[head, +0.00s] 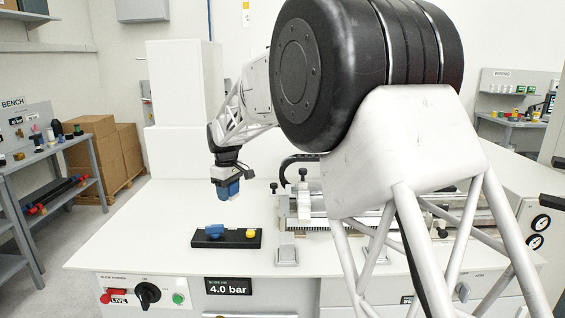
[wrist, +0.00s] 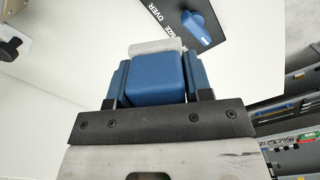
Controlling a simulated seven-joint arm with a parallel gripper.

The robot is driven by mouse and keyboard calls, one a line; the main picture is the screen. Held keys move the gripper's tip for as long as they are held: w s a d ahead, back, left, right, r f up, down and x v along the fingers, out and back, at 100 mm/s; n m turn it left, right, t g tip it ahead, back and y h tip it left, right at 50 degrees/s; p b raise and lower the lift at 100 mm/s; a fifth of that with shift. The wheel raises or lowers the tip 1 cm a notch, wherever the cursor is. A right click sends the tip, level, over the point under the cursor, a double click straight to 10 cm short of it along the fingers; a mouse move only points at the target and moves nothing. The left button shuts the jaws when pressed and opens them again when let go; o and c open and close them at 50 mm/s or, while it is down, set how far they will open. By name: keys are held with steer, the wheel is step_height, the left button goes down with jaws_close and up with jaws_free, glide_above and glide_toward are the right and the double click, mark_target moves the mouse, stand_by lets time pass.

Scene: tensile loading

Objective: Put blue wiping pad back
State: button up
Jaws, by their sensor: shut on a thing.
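The blue wiping pad (wrist: 157,77), a blue block with a whitish ribbed end, is between the two fingers of my gripper (wrist: 158,66) in the wrist view. My gripper is shut on it. In the head view my gripper (head: 228,190) hangs above the white bench top, fingers down, above a black block (head: 228,243). The pad and the blue fingers cannot be told apart there. A blue piece (head: 214,231) sits on the left of the black block, and it also shows in the wrist view (wrist: 205,29).
A yellow knob (head: 252,234) sits on the block's right. A metal fixture (head: 303,208) with rails and clamps stands to the right, partly hidden by my arm. The white bench top (head: 135,225) is clear on the left. A tall white box (head: 182,90) stands behind.

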steer(key=s+a+f+m, duration=0.2)
steer(key=s+a, duration=0.6)
steer(key=a, duration=0.2)
steer(key=s+a+f+m, duration=0.2)
steer(key=s+a, duration=0.5)
steer(key=a, duration=0.4)
steer(key=shift+s+f, duration=0.35)
steer(key=shift+s, duration=0.05)
steer(key=s+d+f+n, duration=0.1)
steer(key=s+d+n, duration=0.2)
steer(key=d, duration=0.6)
steer(key=s+d+f+n, duration=0.2)
steer(key=s+d+n, duration=0.1)
steer(key=d, duration=0.6)
steer(key=s+d+f+n, duration=0.2)
steer(key=s+d, duration=0.3)
steer(key=d, duration=0.4)
steer(key=shift+s+d+n, duration=0.2)
steer(key=shift+d+n, duration=0.1)
steer(key=shift+n, duration=0.5)
steer(key=shift+w+a+f, duration=0.2)
steer(key=shift+w+a, duration=0.9)
steer(key=shift+w, duration=1)
steer(key=shift+w+a+f, duration=0.2)
steer(key=shift+w+a, duration=0.9)
steer(key=shift+w, duration=1.05)
steer(key=shift+w+a+f, duration=0.2)
steer(key=shift+w+a, duration=0.9)
steer(key=shift+w, duration=1)
